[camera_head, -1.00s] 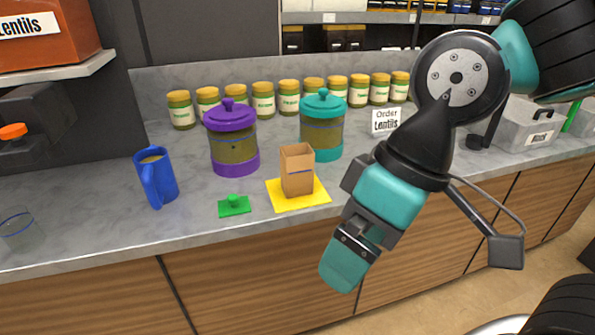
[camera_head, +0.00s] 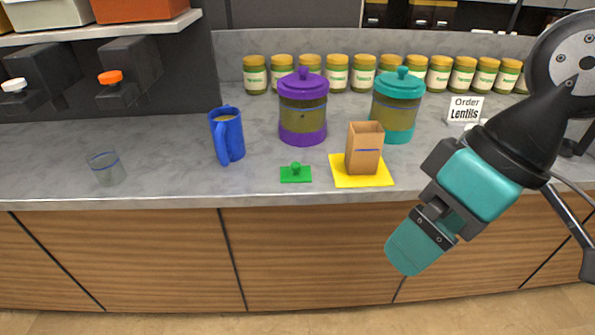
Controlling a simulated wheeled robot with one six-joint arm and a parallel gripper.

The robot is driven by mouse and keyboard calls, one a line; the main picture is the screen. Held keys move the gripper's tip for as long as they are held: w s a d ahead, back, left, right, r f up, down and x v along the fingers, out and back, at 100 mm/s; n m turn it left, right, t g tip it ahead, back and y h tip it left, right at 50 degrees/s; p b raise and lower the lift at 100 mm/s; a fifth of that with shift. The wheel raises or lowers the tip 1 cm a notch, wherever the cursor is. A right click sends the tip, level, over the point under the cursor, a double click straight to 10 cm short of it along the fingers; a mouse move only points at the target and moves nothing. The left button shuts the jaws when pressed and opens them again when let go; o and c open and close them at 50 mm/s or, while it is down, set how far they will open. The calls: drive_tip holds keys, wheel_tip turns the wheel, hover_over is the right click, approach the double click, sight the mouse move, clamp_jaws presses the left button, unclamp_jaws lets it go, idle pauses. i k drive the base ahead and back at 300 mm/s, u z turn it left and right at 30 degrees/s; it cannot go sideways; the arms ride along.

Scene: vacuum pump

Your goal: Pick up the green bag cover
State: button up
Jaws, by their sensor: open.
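The green bag cover (camera_head: 296,174) is a small flat green square with a round knob on top. It lies flat on the grey counter near the front edge, left of the yellow mat (camera_head: 340,182). A brown open-topped bag (camera_head: 363,152) stands upright on the mat. My gripper (camera_head: 408,252) is to the right of the cover and in front of the counter, pointing down and to the left. It is empty and apart from everything. Its fingers overlap in this view, so the gap between them is hidden.
Behind the cover stand a blue mug (camera_head: 228,135), a purple-lidded jar (camera_head: 303,110) and a teal-lidded jar (camera_head: 397,105). A clear glass (camera_head: 107,168) stands at left. Several small jars line the wall. An "Order Lentils" sign (camera_head: 465,109) stands at right. The counter's front strip is clear.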

sight(295, 173)
drive_tip(key=z, duration=0.2)
drive_tip(key=k, duration=0.35)
drive_tip(key=u, duration=1.35)
drive_tip(key=i, duration=0.95)
drive_tip(key=z, duration=0.1)
